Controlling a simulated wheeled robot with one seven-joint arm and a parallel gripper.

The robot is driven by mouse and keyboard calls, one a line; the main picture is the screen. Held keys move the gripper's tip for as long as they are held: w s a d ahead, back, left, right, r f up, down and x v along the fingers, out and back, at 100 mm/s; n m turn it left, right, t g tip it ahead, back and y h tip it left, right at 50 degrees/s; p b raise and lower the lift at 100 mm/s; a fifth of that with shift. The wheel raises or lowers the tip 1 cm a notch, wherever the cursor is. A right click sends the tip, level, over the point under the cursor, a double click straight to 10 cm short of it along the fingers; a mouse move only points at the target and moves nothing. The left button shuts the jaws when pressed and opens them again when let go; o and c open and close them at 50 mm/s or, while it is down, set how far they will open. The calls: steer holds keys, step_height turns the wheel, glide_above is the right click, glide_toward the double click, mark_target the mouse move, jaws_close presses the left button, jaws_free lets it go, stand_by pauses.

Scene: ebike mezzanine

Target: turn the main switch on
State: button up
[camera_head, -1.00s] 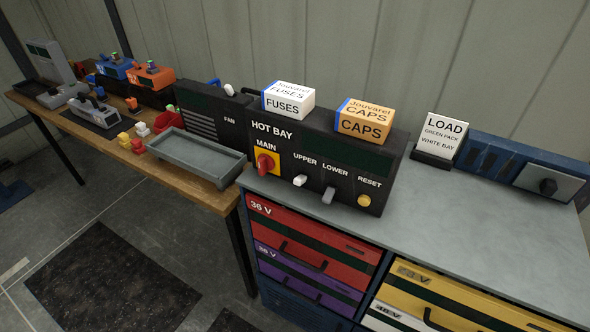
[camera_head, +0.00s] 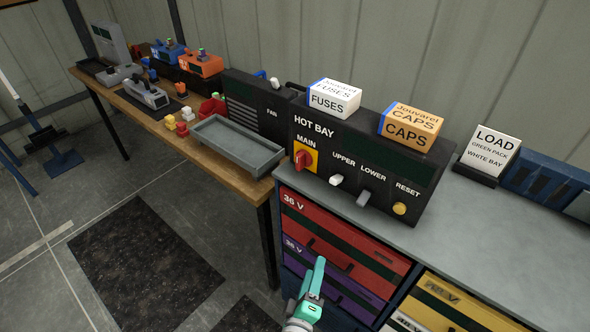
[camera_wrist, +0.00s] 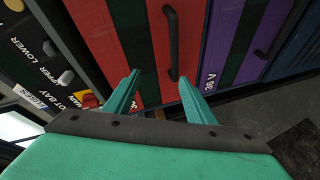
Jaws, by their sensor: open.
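The main switch (camera_head: 302,159) is a red rotary knob on a yellow plate, under the word MAIN on the black HOT BAY panel (camera_head: 330,135). In the wrist view a bit of its red and yellow (camera_wrist: 88,101) shows at the lower left, partly hidden by my gripper. My gripper (camera_head: 317,268) is teal, below the switch and in front of the drawers, apart from the panel. In the wrist view my gripper (camera_wrist: 158,84) has its two fingers spread with nothing between them, facing the red drawer.
UPPER (camera_head: 336,180) and LOWER (camera_head: 363,198) levers and a yellow RESET button (camera_head: 400,208) sit right of the switch. FUSES (camera_head: 333,98) and CAPS (camera_head: 409,127) boxes stand on the panel. A grey tray (camera_head: 238,145) lies left. Drawers (camera_head: 345,235) with handles are below.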

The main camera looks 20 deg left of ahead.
steer(key=w+a+r+t+h, duration=0.1)
steer(key=w+a+r+h, duration=0.2)
steer(key=w+a+r, duration=0.6)
steer(key=h, duration=0.4)
glide_toward(297, 164)
steer(key=shift+m, duration=0.4)
steer(key=x, duration=0.9)
steer(key=c, duration=0.8)
